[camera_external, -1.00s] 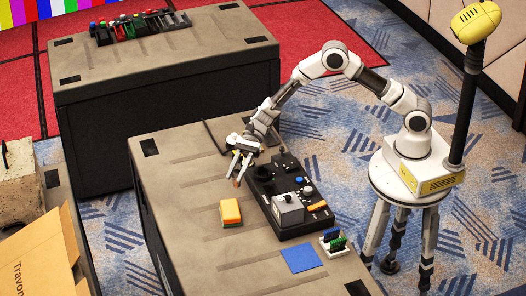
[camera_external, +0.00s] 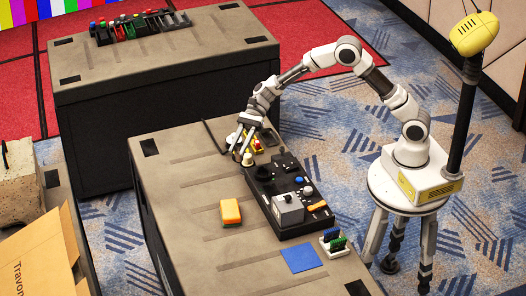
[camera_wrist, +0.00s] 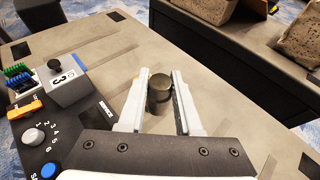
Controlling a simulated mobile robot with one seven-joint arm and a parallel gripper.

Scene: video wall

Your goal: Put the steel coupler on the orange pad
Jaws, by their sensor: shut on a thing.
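A dark, round steel coupler (camera_wrist: 159,88) stands between the two pale fingers of my gripper (camera_wrist: 160,103) in the wrist view. My gripper is shut on it. In the external view my gripper (camera_external: 243,151) points down near the far end of the table, with a small round end of the coupler (camera_external: 247,160) at its tips. Whether the coupler touches the table is unclear. The orange pad (camera_external: 231,212) lies on the table, nearer the external camera than my gripper and left of the black control panel.
The black control panel (camera_external: 276,218) with knobs and a grey box stands to the right of the pad. A blue pad (camera_external: 303,258) and small green-and-blue parts (camera_external: 333,242) lie nearer. The table's left side is clear.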

